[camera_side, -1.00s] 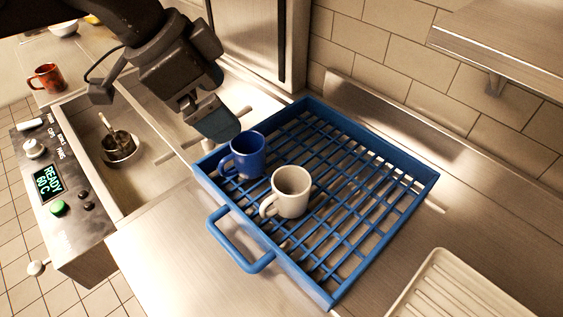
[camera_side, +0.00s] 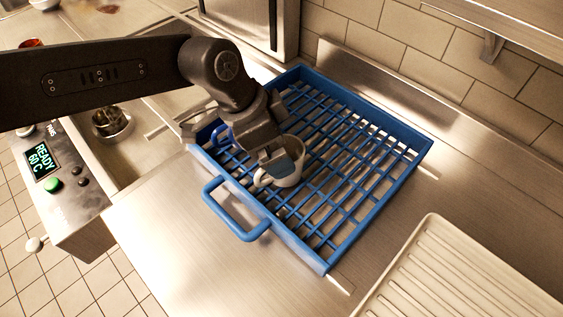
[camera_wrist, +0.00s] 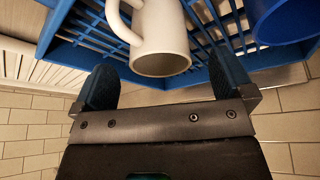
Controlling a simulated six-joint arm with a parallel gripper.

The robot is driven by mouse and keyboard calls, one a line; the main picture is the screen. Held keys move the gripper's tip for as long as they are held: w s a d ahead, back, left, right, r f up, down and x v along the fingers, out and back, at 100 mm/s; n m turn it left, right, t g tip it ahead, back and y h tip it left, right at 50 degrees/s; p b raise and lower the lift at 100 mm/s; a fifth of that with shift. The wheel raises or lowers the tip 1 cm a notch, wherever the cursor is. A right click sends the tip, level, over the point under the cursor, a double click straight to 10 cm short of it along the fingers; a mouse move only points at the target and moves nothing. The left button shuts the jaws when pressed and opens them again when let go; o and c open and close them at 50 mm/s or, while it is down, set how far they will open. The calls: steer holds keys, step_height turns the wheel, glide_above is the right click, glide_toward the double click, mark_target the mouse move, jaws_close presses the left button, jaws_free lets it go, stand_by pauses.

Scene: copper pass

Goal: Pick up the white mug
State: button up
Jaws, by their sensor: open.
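The white mug (camera_side: 289,174) stands upright in the blue rack (camera_side: 345,237), with its handle toward the rack's front edge. In the wrist view the white mug (camera_wrist: 163,38) is just beyond the two blue-padded fingers, its handle at the left. My gripper (camera_side: 281,166) is at the mug, its fingers partly in front of it in the side view. In the wrist view my gripper (camera_wrist: 165,85) is open, with its fingers wide apart and nothing between them. I cannot tell whether a finger touches the mug.
A blue mug (camera_side: 219,137) stands close by, mostly hidden behind my arm; it also shows in the wrist view (camera_wrist: 285,20). A ribbed white tray (camera_side: 450,275) lies at the lower right. The rack's right part is empty. The tiled wall (camera_side: 400,40) stands behind.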

steer(key=x, duration=0.4)
steer(key=shift+d+f, duration=0.25)
steer(key=c, duration=1.1)
steer(key=shift+r, duration=0.1)
steer(key=shift+r, duration=0.1)
